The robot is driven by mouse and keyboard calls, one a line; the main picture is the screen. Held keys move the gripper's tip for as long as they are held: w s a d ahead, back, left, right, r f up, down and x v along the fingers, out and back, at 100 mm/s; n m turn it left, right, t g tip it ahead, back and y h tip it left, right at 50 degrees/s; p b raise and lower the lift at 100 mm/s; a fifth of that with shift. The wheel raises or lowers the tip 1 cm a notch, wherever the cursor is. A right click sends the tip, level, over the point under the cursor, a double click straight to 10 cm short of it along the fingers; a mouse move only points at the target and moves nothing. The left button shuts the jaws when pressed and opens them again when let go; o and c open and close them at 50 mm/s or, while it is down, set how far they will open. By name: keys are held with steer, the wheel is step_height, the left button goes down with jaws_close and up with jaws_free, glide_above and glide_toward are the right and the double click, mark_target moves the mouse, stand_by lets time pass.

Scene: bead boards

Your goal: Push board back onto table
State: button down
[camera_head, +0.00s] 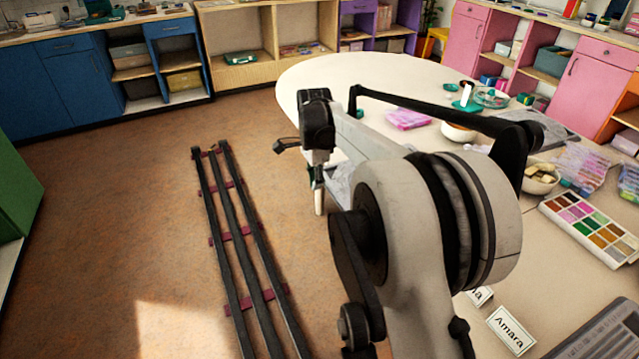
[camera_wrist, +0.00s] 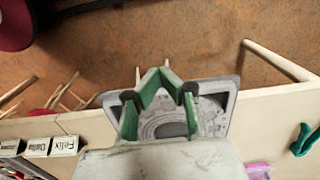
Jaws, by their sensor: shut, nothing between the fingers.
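In the wrist view a grey board (camera_wrist: 215,112) with a raised round pattern lies across the edge of the cream table (camera_wrist: 272,110). Its far part sticks out past the edge over the brown floor. My gripper (camera_wrist: 160,75) has green-lined fingers, closed together at their tips with nothing held. The fingers appear over the board, with the tips near its outer edge. I cannot tell whether they touch it. The gripper body hides the board's near part. In the head view a grey patch of the board (camera_head: 341,181) shows beside my arm, which hides most of it.
Name cards (camera_wrist: 63,145) stand on the table left of the board. A teal-handled object (camera_wrist: 303,138) and pink item (camera_wrist: 257,171) lie to the right. In the head view bowls (camera_head: 540,178), a paint set (camera_head: 592,228) and pink tray (camera_head: 408,118) occupy the table.

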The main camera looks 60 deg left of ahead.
steer(key=w+f+b, duration=0.1)
steer(key=w+f, duration=0.3)
steer(key=f, duration=0.3)
steer(key=shift+d+f, duration=0.35)
steer(key=shift+d, duration=0.05)
steer(key=w, duration=0.3)
steer(key=w+d, duration=0.1)
steer(key=w, duration=0.2)
steer(key=shift+w+d+b, duration=0.1)
steer(key=shift+b, duration=0.25)
